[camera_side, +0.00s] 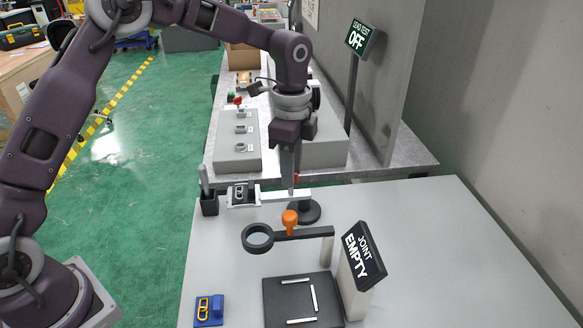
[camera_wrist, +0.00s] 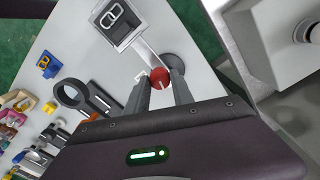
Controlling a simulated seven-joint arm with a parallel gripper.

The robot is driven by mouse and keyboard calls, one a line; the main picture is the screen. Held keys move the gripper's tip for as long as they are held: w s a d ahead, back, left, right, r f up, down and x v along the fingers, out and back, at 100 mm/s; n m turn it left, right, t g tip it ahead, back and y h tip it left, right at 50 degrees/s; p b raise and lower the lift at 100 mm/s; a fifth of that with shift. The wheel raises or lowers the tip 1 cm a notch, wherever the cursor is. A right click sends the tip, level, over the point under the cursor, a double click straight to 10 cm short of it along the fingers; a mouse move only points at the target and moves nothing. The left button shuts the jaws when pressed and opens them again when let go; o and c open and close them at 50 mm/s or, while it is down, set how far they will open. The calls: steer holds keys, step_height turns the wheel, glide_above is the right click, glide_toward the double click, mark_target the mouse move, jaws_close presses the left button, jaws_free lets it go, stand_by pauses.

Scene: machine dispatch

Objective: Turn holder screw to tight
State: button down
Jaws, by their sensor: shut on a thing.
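The holder screw is a small red knob (camera_wrist: 160,77) on the holder, between my fingertips in the wrist view. In the side view only a sliver of red shows beside my fingers. My gripper (camera_side: 295,180) reaches down from above and is shut on the screw; it also shows in the wrist view (camera_wrist: 160,84). The holder has a white arm (camera_side: 284,196) and a round dark base (camera_side: 307,213). The screw's turn angle cannot be read.
A black ring (camera_side: 257,239) on an arm with an orange knob (camera_side: 290,222) stands in front. A "JOINT EMPTY" sign (camera_side: 363,256), black pad (camera_side: 285,313), blue block (camera_side: 210,311) and dark cup (camera_side: 209,205) are nearby. The table's right side is clear. An "OFF" sign (camera_side: 361,38) stands behind.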

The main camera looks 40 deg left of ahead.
steer(key=m, duration=0.7)
steer(key=shift+r, duration=0.1)
steer(key=m, duration=0.6)
steer(key=shift+m, duration=0.3)
steer(key=m, duration=1.2)
steer(key=shift+a+m, duration=0.1)
steer(key=shift+m, duration=0.3)
steer(key=c, duration=1.1)
jaws_free()
steer(key=shift+s, duration=0.1)
step_height(320, 180, up, 7)
